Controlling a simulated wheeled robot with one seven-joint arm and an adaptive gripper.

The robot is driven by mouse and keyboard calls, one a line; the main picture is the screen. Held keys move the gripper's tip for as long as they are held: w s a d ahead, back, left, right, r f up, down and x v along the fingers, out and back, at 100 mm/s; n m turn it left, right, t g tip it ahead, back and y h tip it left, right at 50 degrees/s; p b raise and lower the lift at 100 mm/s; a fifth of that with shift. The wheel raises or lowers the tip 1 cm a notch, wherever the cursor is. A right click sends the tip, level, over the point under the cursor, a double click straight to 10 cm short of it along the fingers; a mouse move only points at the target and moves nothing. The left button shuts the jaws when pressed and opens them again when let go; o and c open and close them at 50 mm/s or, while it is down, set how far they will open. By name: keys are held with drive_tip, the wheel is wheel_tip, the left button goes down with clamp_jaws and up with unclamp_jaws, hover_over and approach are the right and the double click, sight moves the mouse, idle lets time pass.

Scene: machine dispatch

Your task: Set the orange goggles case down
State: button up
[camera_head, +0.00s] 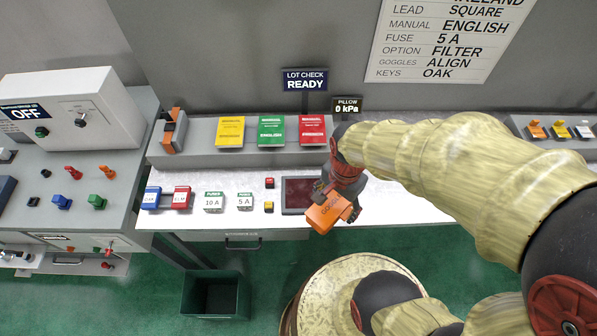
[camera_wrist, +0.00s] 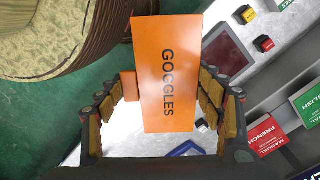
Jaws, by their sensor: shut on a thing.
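The orange goggles case (camera_head: 328,213) is held in my gripper (camera_head: 343,190) near the front edge of the white bench (camera_head: 405,205). In the wrist view the case (camera_wrist: 168,75) is a flat orange box lettered GOGGLES, with a small tab on its side. The padded fingers of my gripper (camera_wrist: 168,100) stand on both sides of it. The case looks raised above the bench, but its height is hard to tell. A dark red pad in a grey frame (camera_head: 297,194) lies on the bench just left of the case.
Small red (camera_head: 269,183) and yellow (camera_head: 269,207) blocks sit left of the pad. Fuse boxes (camera_head: 214,202) and key boxes (camera_head: 181,198) stand farther left. Yellow, green and red manuals (camera_head: 271,131) rest on the shelf behind. A green bin (camera_head: 215,294) stands on the floor.

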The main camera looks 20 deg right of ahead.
drive_tip(key=w+f, duration=0.3)
drive_tip(key=w, duration=0.1)
drive_tip(key=w+a+f+b, duration=0.1)
drive_tip(key=w+f, duration=0.2)
drive_tip(key=w, duration=0.1)
drive_tip(key=w+a+f, duration=0.1)
drive_tip(key=w+f, duration=0.2)
drive_tip(key=w, duration=0.2)
drive_tip(key=shift+w+a+f+b, duration=0.1)
drive_tip(key=shift+a+b, duration=0.05)
drive_tip(key=shift+b, duration=0.2)
drive_tip(key=shift+w+a+f, duration=0.1)
drive_tip(key=shift+w+f, duration=0.1)
drive_tip(key=shift+f, duration=1.65)
drive_tip(key=shift+f+b, duration=0.2)
drive_tip(key=shift+b, duration=0.15)
drive_tip(key=o, duration=1.3)
